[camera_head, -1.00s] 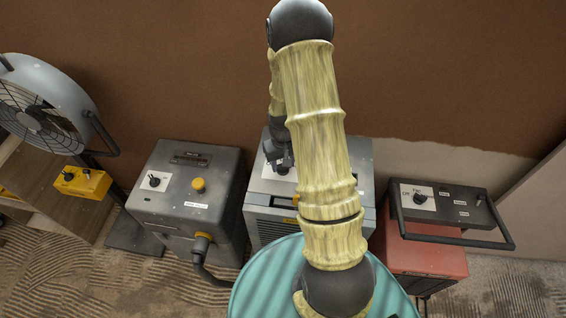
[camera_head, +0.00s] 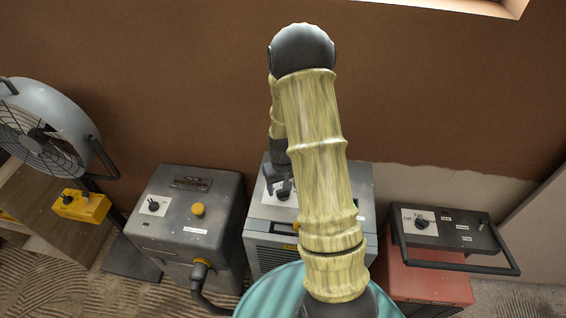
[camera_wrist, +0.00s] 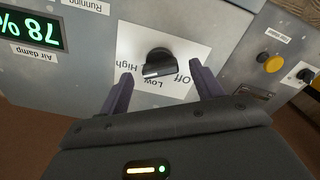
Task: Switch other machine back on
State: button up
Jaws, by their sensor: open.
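The middle grey machine (camera_head: 262,213) stands against the wall, partly hidden by my arm. Its black knob (camera_wrist: 158,63) sits on a white plate (camera_wrist: 185,50) lettered High, Low and Off, upside down in the wrist view. A white mark shows on the knob's lower edge, near Low; I cannot tell its exact setting. My gripper (camera_wrist: 163,88) is open, its two dark fingers on either side of the knob in the picture, with no clear contact. In the head view my gripper (camera_head: 281,186) is over this machine's top.
A green display (camera_wrist: 32,30) reads 78% beside an Air damp label. Left stands another grey machine (camera_head: 170,228) with a knob and yellow button (camera_head: 197,209). Right is a red machine (camera_head: 430,283) with a black handle (camera_head: 455,267). A fan (camera_head: 55,110) and yellow control box (camera_head: 80,206) are far left.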

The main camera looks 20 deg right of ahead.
notch_tip(320, 180, up, 16)
jog(key=b, duration=0.2)
jog(key=shift+r, duration=0.15)
dwell(0.5)
jog(key=s+a+n+t, duration=0.1)
jog(key=s+a+t, duration=0.1)
jog(key=s+a, duration=0.7)
jog(key=s, duration=0.3)
jog(key=shift+a+t, duration=0.3)
dwell(0.5)
